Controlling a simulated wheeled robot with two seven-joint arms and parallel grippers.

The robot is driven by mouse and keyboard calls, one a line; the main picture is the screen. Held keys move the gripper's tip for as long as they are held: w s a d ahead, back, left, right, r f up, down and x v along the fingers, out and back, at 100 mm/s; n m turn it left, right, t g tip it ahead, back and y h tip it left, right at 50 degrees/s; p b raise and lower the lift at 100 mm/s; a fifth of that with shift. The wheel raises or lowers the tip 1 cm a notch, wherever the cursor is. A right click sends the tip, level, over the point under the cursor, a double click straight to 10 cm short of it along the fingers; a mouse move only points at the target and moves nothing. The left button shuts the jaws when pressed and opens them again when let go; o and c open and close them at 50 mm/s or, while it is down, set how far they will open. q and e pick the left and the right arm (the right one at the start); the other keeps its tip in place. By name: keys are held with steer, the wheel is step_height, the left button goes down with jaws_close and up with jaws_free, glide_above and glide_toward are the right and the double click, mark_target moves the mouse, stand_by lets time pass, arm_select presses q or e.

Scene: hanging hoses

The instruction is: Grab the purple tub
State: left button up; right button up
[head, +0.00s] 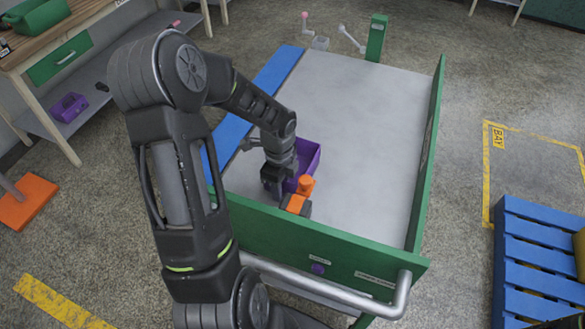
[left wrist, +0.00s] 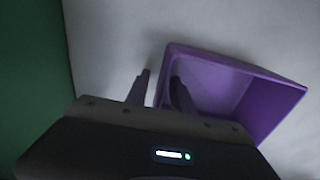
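A purple tub (head: 309,158) stands on the grey bed of a green-walled cart, at its near left side, partly hidden by my left arm in the head view. It also shows in the left wrist view (left wrist: 270,105), open side up. My left gripper (left wrist: 161,82) is low at the tub's near wall. One finger is inside the tub and the other outside, with a gap showing between the outer finger and the wall. The gripper looks open. In the head view its fingertips are hidden. My right gripper is not in view.
An orange-and-dark object (head: 297,203) sits beside the tub in the cart's near corner. The green near wall (head: 330,262) and right wall (head: 428,150) bound the bed. The bed's middle is clear. Another purple container (head: 69,107) is on a shelf at left.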

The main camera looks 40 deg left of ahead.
arm_select(q)
steer(key=shift+c, duration=0.3)
jaws_close()
stand_by(1.3)
